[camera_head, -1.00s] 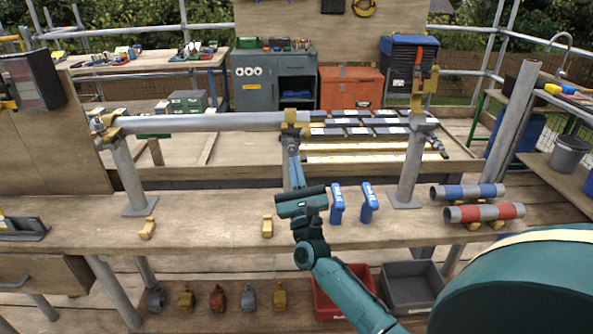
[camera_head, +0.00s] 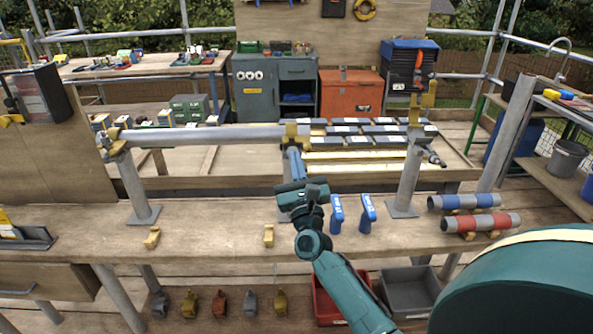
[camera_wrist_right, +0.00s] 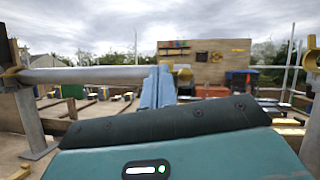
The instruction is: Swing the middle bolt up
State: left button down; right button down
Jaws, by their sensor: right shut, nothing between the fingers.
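The middle coupler (camera_head: 297,131) is yellow and sits on the grey horizontal tube (camera_head: 215,135) above the workbench. It also shows in the right wrist view (camera_wrist_right: 184,74), partly hidden behind my fingers. Its bolt is too small and too covered to make out. My right gripper (camera_head: 292,152) is shut and empty, its blue-grey fingers pointing away from me with the tips just below the middle coupler. The fingers also stand in the right wrist view (camera_wrist_right: 160,72). I cannot tell whether they touch the coupler. My left gripper is not in view.
Yellow couplers sit at the tube's left end (camera_head: 113,142) and on the right post (camera_head: 425,98). Two blue-handled tools (camera_head: 337,214) (camera_head: 367,213) stand close right of my wrist. A blue-banded tube (camera_head: 465,202) and red-banded tube (camera_head: 480,223) lie at right. The bench left of my arm is mostly clear.

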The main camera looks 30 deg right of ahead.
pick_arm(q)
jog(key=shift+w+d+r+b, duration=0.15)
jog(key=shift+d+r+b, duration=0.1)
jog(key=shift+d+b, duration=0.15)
pick_arm(e)
jog(key=w+r, duration=0.1)
jog(key=w+d+r, duration=0.1)
jog(key=r, duration=0.1)
jog(key=w+r, duration=0.1)
jog(key=shift+d+r, duration=0.35)
jog(key=shift+d, duration=0.05)
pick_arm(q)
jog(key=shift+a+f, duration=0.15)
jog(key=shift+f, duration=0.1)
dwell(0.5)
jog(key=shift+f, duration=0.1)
pick_arm(e)
jog(key=shift+f, duration=0.1)
